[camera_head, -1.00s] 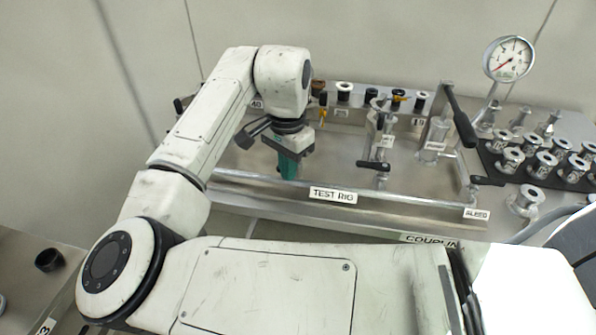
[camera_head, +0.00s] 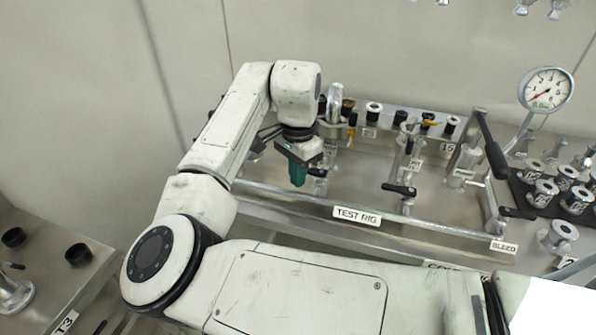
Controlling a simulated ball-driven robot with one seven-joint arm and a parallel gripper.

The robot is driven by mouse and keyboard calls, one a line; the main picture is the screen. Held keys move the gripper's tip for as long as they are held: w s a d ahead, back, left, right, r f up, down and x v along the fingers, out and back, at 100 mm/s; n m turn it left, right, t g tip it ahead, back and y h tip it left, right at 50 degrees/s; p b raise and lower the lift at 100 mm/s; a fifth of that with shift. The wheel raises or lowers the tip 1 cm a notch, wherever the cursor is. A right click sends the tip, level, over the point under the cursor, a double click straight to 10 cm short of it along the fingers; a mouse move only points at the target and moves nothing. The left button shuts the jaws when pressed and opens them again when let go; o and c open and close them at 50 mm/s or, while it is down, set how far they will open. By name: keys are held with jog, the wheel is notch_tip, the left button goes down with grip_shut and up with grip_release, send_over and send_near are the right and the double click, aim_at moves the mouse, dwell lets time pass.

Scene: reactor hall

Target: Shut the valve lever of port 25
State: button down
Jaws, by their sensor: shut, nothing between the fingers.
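The test rig (camera_head: 290,196) is a steel tray with a row of ports along its back rail. No label reading 25 can be made out, so I cannot tell which lever belongs to port 25. A yellow lever (camera_head: 351,136) sits at a port just right of my wrist, and another yellow lever (camera_head: 431,123) is farther right on the rail. A black-handled lever (camera_head: 399,190) stands in the middle of the rig. My gripper (camera_head: 298,180), with green fingers, points down over the rig's left part, shut and empty. My arm hides some ports behind it.
A gauge (camera_head: 546,90) and a long black pump handle (camera_head: 492,146) rise at the right. A black bleed lever (camera_head: 517,213) sits at the front right. Metal fittings (camera_head: 541,192) stand on a dark mat. A front rail (camera_head: 300,196) crosses the rig. Another bench (camera_head: 60,285) is at lower left.

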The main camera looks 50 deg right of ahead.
jog(key=shift+s+a+r, duration=0.1)
jog(key=shift+s+a, duration=0.1)
jog(key=shift+s, duration=0.05)
notch_tip(320, 180, up, 7)
jog(key=p, duration=0.6)
jog(key=shift+p, duration=0.35)
